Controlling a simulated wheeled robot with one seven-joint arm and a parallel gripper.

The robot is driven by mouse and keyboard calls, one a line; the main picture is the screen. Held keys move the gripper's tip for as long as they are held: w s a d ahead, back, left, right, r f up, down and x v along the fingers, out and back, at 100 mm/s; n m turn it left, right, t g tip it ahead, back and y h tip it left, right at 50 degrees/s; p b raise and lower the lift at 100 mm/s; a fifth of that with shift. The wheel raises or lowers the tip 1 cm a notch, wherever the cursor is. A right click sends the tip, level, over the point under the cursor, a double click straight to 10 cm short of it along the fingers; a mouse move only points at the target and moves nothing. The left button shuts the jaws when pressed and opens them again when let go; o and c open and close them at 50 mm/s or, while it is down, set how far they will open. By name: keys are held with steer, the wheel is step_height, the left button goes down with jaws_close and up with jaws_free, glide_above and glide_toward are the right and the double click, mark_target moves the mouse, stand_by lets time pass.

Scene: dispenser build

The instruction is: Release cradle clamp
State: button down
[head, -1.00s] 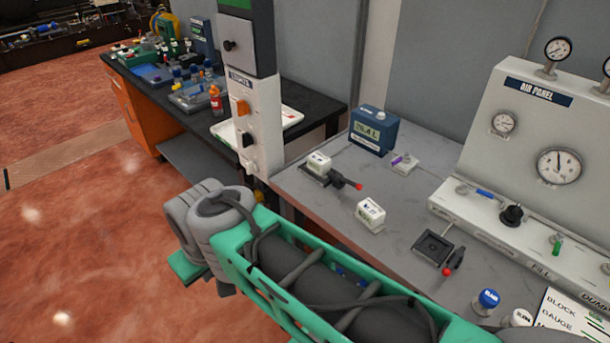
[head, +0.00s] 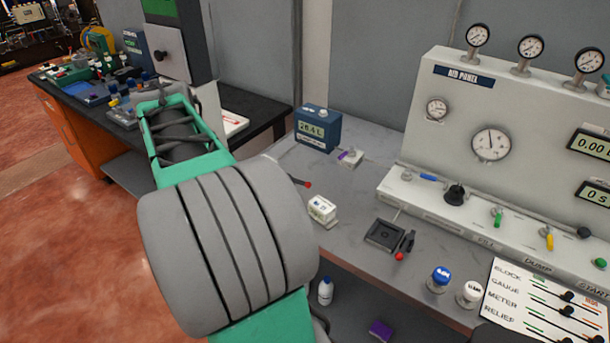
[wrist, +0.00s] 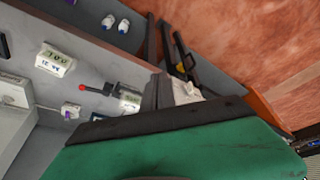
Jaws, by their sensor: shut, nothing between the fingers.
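A black clamp with a red-tipped lever (wrist: 95,89) lies on the grey bench in the wrist view, with a small white labelled block (wrist: 130,101) at its end. In the head view only its red tip (head: 308,184) shows clearly; my arm hides the rest. A black square cradle (head: 385,234) stands nearer the bench front, with a red-knobbed lever (head: 401,250) beside it. It looks empty. My gripper (wrist: 168,92) is shut and empty in the wrist view, partly overlapping the block's side of the picture; I cannot tell their distance. My arm hides it in the head view.
A white labelled block (head: 322,209) stands loose on the bench. A blue display box (head: 318,129) is behind it. The air panel (head: 480,110) with gauges and valves fills the right. A dark bench (head: 240,105) is at left.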

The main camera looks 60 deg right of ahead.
steer(key=s+d+f+m+g, duration=0.1)
steer(key=s+d+m, duration=0.3)
steer(key=d, duration=0.9)
steer(key=s+d+f+m+g, duration=0.1)
steer(key=s+d+m, duration=0.4)
steer(key=s+d, duration=0.5)
steer(key=d+f, duration=0.1)
steer(key=d, duration=0.2)
steer(key=shift+s+d+g+h, duration=0.2)
steer(key=shift+s+g+h, duration=0.05)
steer(key=shift+g+h, duration=0.15)
steer(key=p+x, duration=0.1)
steer(key=x, duration=0.8)
steer(key=shift+d+f+p, duration=0.15)
steer(key=shift+f+p, duration=0.2)
steer(key=shift+f, duration=0.05)
steer(key=a, duration=0.2)
steer(key=a+p, duration=0.1)
steer(key=shift+w+a+f, duration=0.3)
steer(key=shift+a+f, duration=0.1)
steer(key=shift+f, duration=0.15)
